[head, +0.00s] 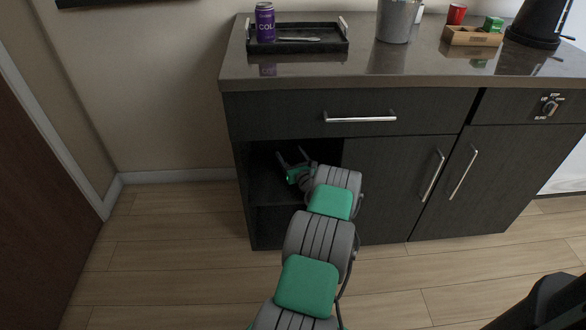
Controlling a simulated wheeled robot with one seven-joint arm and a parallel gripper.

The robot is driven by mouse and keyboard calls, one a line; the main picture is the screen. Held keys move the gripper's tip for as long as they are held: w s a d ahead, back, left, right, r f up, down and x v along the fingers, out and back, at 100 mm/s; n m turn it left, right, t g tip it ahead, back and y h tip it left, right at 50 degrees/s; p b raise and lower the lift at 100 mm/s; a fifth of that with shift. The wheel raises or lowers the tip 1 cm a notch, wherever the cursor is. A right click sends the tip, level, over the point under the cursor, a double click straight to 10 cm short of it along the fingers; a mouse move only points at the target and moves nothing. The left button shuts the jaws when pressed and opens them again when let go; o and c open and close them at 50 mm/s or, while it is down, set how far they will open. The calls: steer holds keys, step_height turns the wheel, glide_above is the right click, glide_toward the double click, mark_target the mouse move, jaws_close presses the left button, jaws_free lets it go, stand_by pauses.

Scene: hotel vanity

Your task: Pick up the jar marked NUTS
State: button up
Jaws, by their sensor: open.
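No jar marked NUTS can be made out in the head view. My arm reaches forward and down to the open shelf space (262,195) at the left end of the dark vanity cabinet. My gripper (291,154) is at the opening of the upper compartment, with its two fingers apart and nothing seen between them. The inside of the compartment is very dark, and my arm hides part of it, so I cannot tell what stands there.
On the countertop (400,70) stand a black tray (262,47) with a purple can (265,22), a metal bucket (396,20), a wooden box (472,37), a red cup (456,14) and a black coffee machine (538,22). Drawer and door handles stick out. Floor at left is clear.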

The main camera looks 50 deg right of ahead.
steer(key=shift+d, duration=0.1)
steer(key=shift+c, duration=0.6)
steer(key=shift+r, duration=0.1)
jaws_close()
